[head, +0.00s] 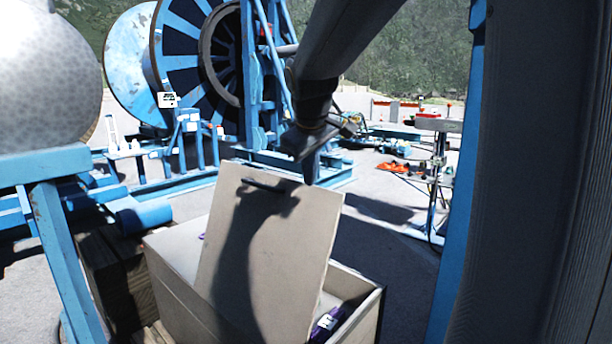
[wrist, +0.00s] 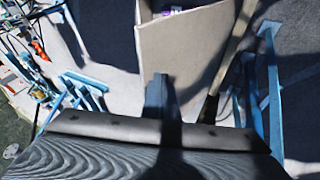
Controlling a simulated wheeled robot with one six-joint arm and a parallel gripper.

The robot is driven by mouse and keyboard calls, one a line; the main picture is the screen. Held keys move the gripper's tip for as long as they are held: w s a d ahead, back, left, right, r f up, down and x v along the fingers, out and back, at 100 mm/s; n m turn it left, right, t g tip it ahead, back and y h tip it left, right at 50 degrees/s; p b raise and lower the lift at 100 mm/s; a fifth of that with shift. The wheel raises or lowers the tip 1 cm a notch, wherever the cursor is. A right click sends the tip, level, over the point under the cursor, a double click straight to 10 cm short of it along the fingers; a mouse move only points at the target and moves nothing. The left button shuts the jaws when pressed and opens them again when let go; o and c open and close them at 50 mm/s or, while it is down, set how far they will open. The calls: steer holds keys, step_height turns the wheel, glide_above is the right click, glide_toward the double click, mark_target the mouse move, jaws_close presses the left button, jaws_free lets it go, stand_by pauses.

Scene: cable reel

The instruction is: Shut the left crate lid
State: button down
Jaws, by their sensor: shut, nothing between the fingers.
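The crate lid (head: 262,240) is a pale beige panel standing raised and tilted over the crate, with a dark handle (head: 268,186) near its top edge. The pale crate (head: 175,295) is open beneath it, and a purple item (head: 326,324) shows inside at the right. My gripper (head: 310,172) is shut and empty, at the lid's upper right edge; I cannot tell whether it touches. In the wrist view my fingers (wrist: 156,95) point towards a pale crate wall (wrist: 185,55). A thin pale strip (wrist: 240,40) to their right looks like the lid edge-on.
Dark wooden blocks (head: 112,275) stand left of the crate, near a blue frame (head: 55,220). A large blue cable reel (head: 185,60) is behind. A small stand (head: 437,165) and orange items (head: 393,167) are at the back right. Bare ground (head: 385,245) lies right of the crate.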

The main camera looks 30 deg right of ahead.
mark_target(319, 191)
steer(key=shift+w+d+f+p, duration=0.3)
steer(key=shift+d+f, duration=0.1)
steer(key=shift+d, duration=0.2)
steer(key=shift+w+d+f+p, duration=0.3)
steer(key=shift+w+d+f, duration=0.1)
steer(key=shift+d, duration=0.25)
steer(key=shift+w+d+f+p, duration=0.3)
steer(key=shift+d+f, duration=0.1)
steer(key=shift+d, duration=0.2)
